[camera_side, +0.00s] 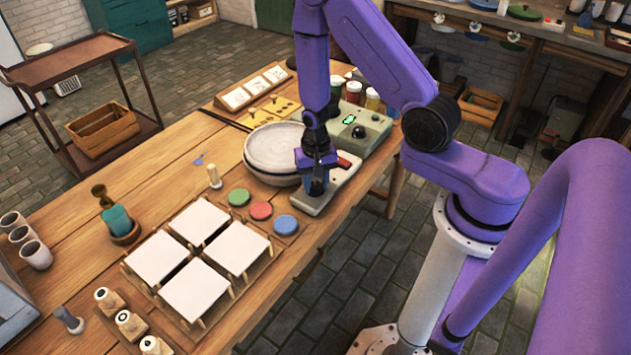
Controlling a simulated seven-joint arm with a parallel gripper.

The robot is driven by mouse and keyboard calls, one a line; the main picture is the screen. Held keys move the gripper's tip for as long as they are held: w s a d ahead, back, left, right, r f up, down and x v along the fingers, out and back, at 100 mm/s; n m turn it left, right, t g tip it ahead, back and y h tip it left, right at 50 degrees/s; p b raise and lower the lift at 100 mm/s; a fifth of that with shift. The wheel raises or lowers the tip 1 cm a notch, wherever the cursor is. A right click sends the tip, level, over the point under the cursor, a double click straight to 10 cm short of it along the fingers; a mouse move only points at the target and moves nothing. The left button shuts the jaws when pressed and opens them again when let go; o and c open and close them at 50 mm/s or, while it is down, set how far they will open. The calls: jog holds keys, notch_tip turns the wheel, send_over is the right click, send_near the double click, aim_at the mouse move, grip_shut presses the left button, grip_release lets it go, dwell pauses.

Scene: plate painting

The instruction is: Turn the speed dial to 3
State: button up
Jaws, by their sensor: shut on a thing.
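My gripper (317,188) points straight down at the near end of a pale control base (338,186). It is shut on the speed dial there, which the fingers hide almost wholly. The number that the dial points to cannot be read. A red switch (349,161) sits on the same base, just right of my gripper. A round grey-white plate (274,147) lies on a wheel directly behind and left of the gripper.
A green-grey box (370,131) with a lit display and a black knob stands behind the base. Green, red and blue paint pots (261,211) and four white tiles on a rack (235,247) lie left of the gripper.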

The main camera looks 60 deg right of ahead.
aim_at(315, 185)
dwell(0.5)
jog(key=o, duration=1)
jog(key=shift+o, duration=0.2)
jog(key=shift+r, duration=0.15)
notch_tip(315, 185, up, 17)
jog(key=shift+r, duration=0.1)
dwell(0.3)
jog(key=s+a+r+n, duration=0.4)
jog(key=s+a+n, duration=0.25)
jog(key=n, duration=0.25)
jog(key=s+a+r+n, duration=0.1)
jog(key=s+r+n, duration=0.2)
jog(key=s+n, duration=0.8)
jog(key=s, duration=0.4)
jog(key=shift+a+n, duration=0.15)
jog(key=shift+n, duration=0.15)
